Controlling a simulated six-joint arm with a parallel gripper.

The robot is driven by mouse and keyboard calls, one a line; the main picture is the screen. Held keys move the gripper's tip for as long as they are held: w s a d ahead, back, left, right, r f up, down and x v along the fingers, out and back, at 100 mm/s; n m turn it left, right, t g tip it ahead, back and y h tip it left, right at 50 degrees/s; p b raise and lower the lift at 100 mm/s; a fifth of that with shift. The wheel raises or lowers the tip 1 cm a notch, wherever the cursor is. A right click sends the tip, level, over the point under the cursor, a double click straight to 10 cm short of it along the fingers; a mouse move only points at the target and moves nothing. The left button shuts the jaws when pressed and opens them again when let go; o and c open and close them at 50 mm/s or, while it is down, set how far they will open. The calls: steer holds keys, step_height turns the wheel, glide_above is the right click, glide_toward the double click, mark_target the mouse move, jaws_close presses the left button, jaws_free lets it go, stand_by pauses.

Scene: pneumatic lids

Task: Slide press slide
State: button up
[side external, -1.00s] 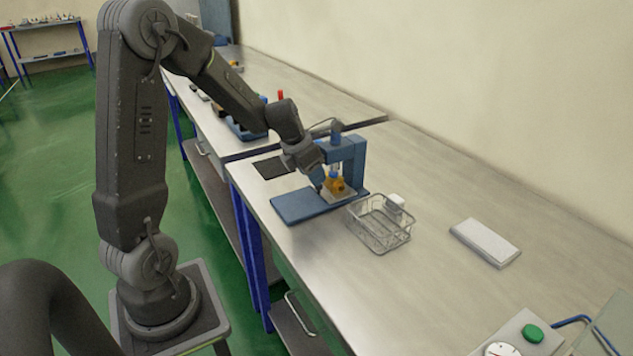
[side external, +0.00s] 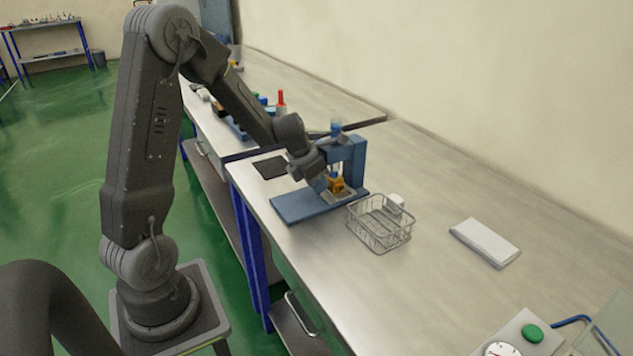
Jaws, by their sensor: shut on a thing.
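A blue press (side external: 357,160) stands on the bench, with an upright frame at the back and a flat blue base plate (side external: 297,207) reaching to the left. An orange-yellow piece (side external: 336,184) sits on a grey block (side external: 341,196) under the press head. My gripper (side external: 328,177) reaches in from the left under the press frame, at the orange piece. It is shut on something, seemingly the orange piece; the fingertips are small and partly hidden.
A wire basket (side external: 381,224) with a white item (side external: 396,201) stands just right of the press. A white flat box (side external: 485,243) lies farther right. A control box with a green button (side external: 532,333) is at the front right. A dark mat (side external: 270,167) lies left of the press.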

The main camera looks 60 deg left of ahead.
jaws_close()
steer(key=s, duration=1.1)
steer(key=shift+s, duration=0.3)
steer(key=o, duration=0.7)
jaws_free()
steer(key=shift+s+r, duration=0.1)
steer(key=shift+r, duration=0.35)
steer(key=v, duration=1.3)
